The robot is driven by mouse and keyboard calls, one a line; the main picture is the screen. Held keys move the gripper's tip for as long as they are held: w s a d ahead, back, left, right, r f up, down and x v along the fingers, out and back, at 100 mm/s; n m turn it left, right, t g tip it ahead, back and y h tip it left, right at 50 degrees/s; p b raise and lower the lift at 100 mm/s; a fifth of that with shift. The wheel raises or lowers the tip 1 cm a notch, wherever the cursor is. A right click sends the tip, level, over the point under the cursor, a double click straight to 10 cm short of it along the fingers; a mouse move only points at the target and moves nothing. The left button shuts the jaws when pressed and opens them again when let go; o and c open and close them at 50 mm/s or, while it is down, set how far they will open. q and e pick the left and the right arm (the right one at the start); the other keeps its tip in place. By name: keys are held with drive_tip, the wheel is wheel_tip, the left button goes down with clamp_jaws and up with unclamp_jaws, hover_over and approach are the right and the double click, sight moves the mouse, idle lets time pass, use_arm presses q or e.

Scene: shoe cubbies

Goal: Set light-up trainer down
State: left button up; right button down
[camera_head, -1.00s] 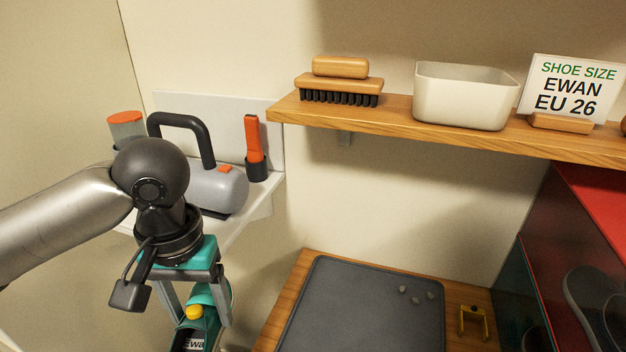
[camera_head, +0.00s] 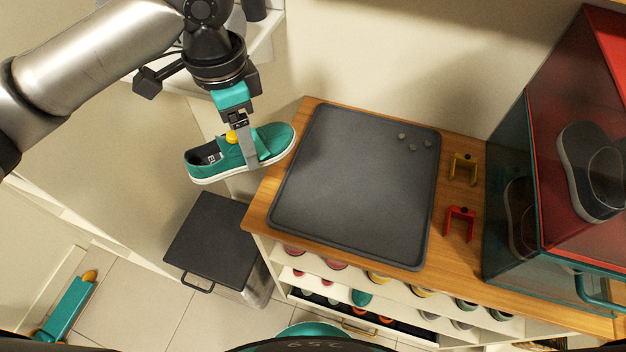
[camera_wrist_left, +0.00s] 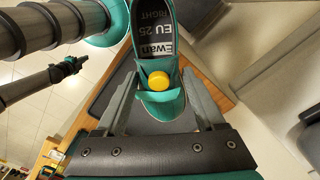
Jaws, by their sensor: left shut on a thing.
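The teal light-up trainer (camera_head: 275,142) has a white sole, a yellow button and a dark insole. My left gripper (camera_head: 250,158) is shut on it and holds it in the air, left of the dark grey tray mat (camera_head: 355,185) on the wooden top. In the left wrist view the trainer (camera_wrist_left: 152,25) sits between the two fingers of my left gripper (camera_wrist_left: 158,100). Its insole reads "Ewan EU 25 RIGHT". My right gripper does not show.
A red and teal clear case (camera_head: 535,100) fills the right. A dark-lidded bin (camera_head: 210,240) stands below left. The mat's middle is clear.

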sight(277, 136)
use_arm(q)
drive_tip(key=m, duration=0.2)
drive_tip(key=d+m, duration=0.1)
drive_tip(key=m, duration=0.1)
drive_tip(key=w+d+m, duration=0.1)
drive_tip(key=m, duration=0.1)
drive_tip(key=shift+d+f, duration=0.25)
drive_tip(key=shift+f, duration=0.15)
drive_tip(key=m, duration=0.2)
drive_tip(key=d+m, duration=0.1)
drive_tip(key=m, duration=0.1)
drive_tip(key=d+m+p, duration=0.1)
drive_tip(key=m, duration=0.1)
drive_tip(key=shift+w+d+f+m, duration=0.2)
drive_tip(key=shift+w+f+m, duration=0.1)
drive_tip(key=shift+f+m, duration=0.1)
drive_tip(key=d+m, duration=0.1)
drive_tip(key=m, duration=0.3)
drive_tip(key=d+f+m, duration=0.1)
drive_tip(key=d+m, duration=0.1)
drive_tip(key=m, duration=0.3)
drive_tip(key=d+m+p, duration=0.1)
drive_tip(key=d+m, duration=0.1)
drive_tip(key=m, duration=0.2)
drive_tip(key=shift+w+d+f+m, duration=0.15)
drive_tip(key=shift+w+f+m, duration=0.25)
wheel_tip(277, 136, down, 10)
drive_tip(key=shift+r, duration=0.2)
drive_tip(key=shift+f, duration=0.1)
